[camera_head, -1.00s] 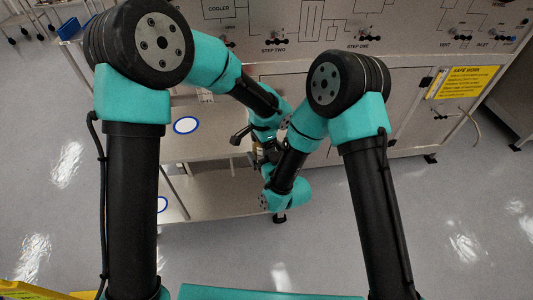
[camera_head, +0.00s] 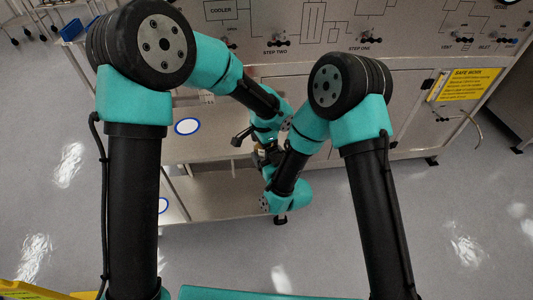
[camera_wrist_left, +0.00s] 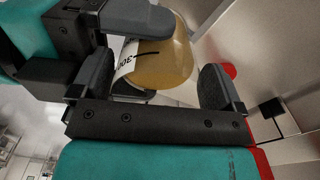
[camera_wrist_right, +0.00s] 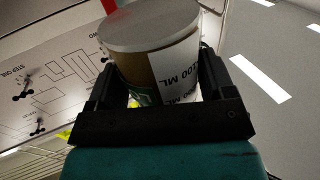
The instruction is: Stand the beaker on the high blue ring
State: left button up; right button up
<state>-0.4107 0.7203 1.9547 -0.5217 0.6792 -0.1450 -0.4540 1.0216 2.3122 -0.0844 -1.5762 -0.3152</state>
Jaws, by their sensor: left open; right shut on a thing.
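The beaker (camera_wrist_right: 140,70) holds a brown content and has a white label with black volume marks. My right gripper (camera_wrist_right: 160,78) is shut on it, one finger on each side. In the left wrist view the beaker (camera_wrist_left: 170,62) sits between the spread fingers of my left gripper (camera_wrist_left: 155,88), which is open; a gap shows at its right finger. In the head view both grippers meet near the centre, and the arms largely hide the beaker. The high blue ring (camera_head: 187,126) is a blue oval outline around a white patch on the upper shelf, left of the grippers, and looks empty.
A second blue ring (camera_head: 163,205) lies on the lower shelf, partly hidden by my left arm. The panel (camera_head: 320,25) with valves and printed lines rises behind. A yellow sign (camera_head: 467,83) is at the right. The upper shelf around the high ring looks clear.

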pick_arm(q)
jog(key=shift+s, duration=0.1)
notch_tip(320, 180, up, 12)
dwell(0.5)
jog(key=s+a+f+n+h, duration=0.1)
jog(key=s+a+f+n, duration=0.3)
jog(key=s+f, duration=0.3)
jog(key=s+a+f+n+h, duration=0.1)
jog(key=s+a+f+n, duration=0.3)
jog(key=f, duration=1.2)
jog(key=s+a+f+n+h, duration=0.1)
jog(key=s+a+f+n, duration=0.4)
jog(key=s+a+f, duration=0.4)
notch_tip(320, 180, down, 2)
jog(key=shift+s+f+t+h, duration=0.15)
jog(key=shift+s+t+h, duration=0.25)
jog(key=shift+s, duration=0.35)
